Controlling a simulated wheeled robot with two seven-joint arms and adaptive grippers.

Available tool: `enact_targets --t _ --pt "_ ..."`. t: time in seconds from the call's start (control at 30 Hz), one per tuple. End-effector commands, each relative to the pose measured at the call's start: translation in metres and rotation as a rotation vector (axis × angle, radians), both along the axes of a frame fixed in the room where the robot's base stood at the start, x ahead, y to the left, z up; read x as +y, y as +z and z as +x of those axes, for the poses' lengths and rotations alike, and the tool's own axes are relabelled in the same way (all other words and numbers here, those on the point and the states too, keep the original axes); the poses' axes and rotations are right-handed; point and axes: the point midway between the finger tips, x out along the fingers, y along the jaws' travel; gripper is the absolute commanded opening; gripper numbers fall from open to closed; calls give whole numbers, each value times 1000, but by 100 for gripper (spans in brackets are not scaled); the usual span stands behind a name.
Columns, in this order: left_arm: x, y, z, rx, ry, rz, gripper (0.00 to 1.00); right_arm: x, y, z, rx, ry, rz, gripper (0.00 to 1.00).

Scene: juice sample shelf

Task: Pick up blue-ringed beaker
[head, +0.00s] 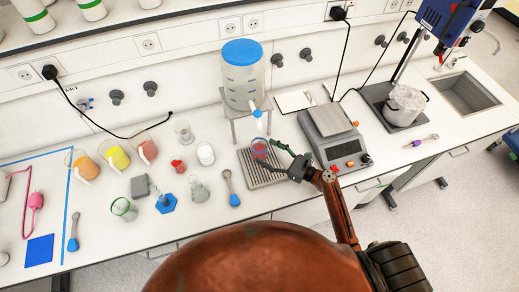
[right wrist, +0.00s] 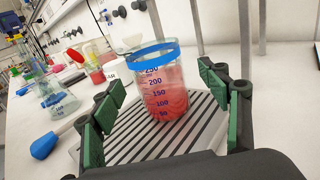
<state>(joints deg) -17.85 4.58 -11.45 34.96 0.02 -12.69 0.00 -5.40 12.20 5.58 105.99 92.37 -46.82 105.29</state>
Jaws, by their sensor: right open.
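The blue-ringed beaker (head: 260,149) holds red liquid and stands upright on the ribbed metal drip tray (head: 262,179), below the tap of the dispenser. In the right wrist view the beaker (right wrist: 163,88) shows its blue rim band and blue volume marks. My right gripper (head: 277,157) is open at the beaker's right side in the head view. In the right wrist view its green-padded fingers (right wrist: 160,95) are spread to the left and right of the beaker, with visible gaps on both sides. My left gripper is not in view.
A blue-lidded dispenser tank (head: 243,82) stands on a metal stand behind the beaker. A hotplate-like device (head: 333,136) is close to the right of my gripper. Several beakers and flasks, including a white-lidded jar (head: 205,154), stand to the left. A blue-handled tool (head: 231,188) lies left of the tray.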

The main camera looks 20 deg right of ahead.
Motion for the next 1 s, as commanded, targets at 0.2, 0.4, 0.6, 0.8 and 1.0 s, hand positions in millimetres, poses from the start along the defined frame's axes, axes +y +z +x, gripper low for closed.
enact_targets --t 0.2,0.4,0.6,0.8,1.0 --pt "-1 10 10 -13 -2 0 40 24 5 23 -2 -1 3 69" --pt "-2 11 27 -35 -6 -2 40 28 3 29 0 -3 0 69" --pt "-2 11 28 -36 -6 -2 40 28 3 29 0 -4 0 62" --pt "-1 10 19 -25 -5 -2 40 27 3 28 0 -4 0 48" --pt "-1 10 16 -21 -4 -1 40 27 3 28 0 -4 0 34"
